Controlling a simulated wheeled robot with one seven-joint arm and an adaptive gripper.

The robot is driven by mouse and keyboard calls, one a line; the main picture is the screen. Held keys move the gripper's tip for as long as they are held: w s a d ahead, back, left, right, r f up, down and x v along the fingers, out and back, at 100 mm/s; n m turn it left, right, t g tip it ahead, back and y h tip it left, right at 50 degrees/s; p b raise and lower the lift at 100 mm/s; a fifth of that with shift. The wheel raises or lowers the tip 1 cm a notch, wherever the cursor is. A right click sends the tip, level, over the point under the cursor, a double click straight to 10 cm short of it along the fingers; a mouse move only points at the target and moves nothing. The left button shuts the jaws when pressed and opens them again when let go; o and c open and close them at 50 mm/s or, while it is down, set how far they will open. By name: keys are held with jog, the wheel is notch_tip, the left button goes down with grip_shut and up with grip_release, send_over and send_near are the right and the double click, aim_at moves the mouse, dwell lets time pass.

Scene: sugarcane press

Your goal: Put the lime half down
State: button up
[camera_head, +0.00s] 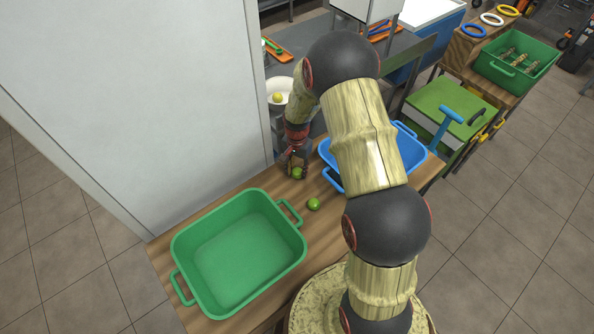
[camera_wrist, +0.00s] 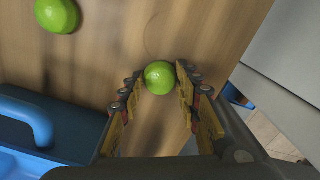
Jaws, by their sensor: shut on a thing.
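My gripper (camera_head: 295,168) is over the wooden table, close to its back edge by the white wall. It is shut on the lime half (camera_wrist: 160,77), which sits between the fingertips in the wrist view. Its rounded green skin shows; a cut face does not. It also shows as a small green spot in the head view (camera_head: 297,173). It is low, at or just above the table; I cannot tell if it touches. Another green lime piece (camera_head: 313,204) lies on the table nearby, also at the top left of the wrist view (camera_wrist: 57,15).
An empty green crate (camera_head: 187,241) stands at the left of the table (camera_head: 337,220). A blue crate (camera_head: 410,150) is to the right, partly behind my arm. A white bowl (camera_head: 283,84) with a yellow fruit stands beyond. Bare wood surrounds the lime pieces.

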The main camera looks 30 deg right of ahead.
jog(key=o, duration=0.9)
notch_tip(320, 180, up, 13)
jog(key=p, duration=0.4)
notch_tip(320, 180, up, 11)
jog(key=n+t, duration=0.1)
jog(key=n, duration=0.1)
send_over(297, 170)
jog(key=s+a, duration=0.3)
jog(key=s+a+r+n+t, duration=0.1)
jog(key=s+a+r+n, duration=0.15)
jog(key=r, duration=0.35)
jog(key=s+a+r+n+t, duration=0.1)
jog(key=s+r, duration=0.3)
jog(key=r, duration=0.1)
jog(key=s+a+r+n+t, duration=0.1)
jog(key=s+r+n, duration=0.1)
jog(key=s, duration=0.3)
jog(key=s+a+r+n, duration=0.1)
jog(key=s+a+r, duration=0.1)
jog(key=s, duration=0.4)
jog(key=s+a+r+n+t, duration=0.1)
jog(key=s+a+r+n, duration=0.1)
jog(key=s+r, duration=0.2)
jog(key=shift+s+r+n+t, duration=0.1)
jog(key=shift+s+n+t, duration=0.25)
jog(key=shift+s, duration=0.65)
